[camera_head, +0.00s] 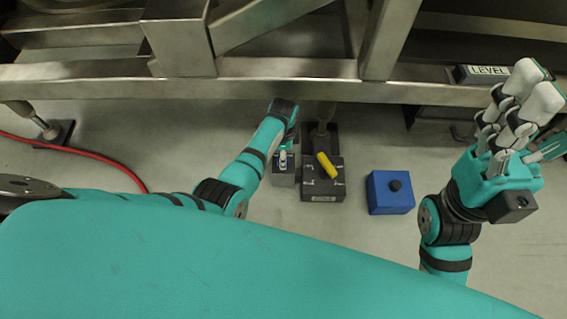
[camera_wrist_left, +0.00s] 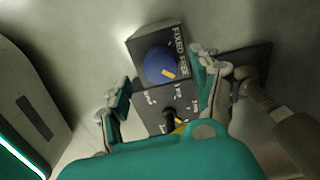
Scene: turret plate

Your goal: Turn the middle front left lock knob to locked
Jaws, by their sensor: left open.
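In the left wrist view a dark box (camera_wrist_left: 146,45) carries the words FIXED and FREE beside a round blue knob (camera_wrist_left: 155,62). The knob's orange mark lies on its lower right side, nearer FREE. My left gripper (camera_wrist_left: 163,82) is open, with fingers on either side of the knob and apart from each other. I cannot tell whether any finger touches it. In the head view my left gripper (camera_head: 285,143) is over the small grey box (camera_head: 284,177), and the knob is hidden there. My right gripper (camera_head: 515,110) is empty and open at the right, away from the boxes.
A dark box with a yellow handle (camera_head: 326,165) stands just right of the small grey box. A blue box with a black knob (camera_head: 390,192) stands farther right. A steel beam (camera_head: 270,86) runs across behind. A red hose (camera_head: 100,158) lies on the left floor.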

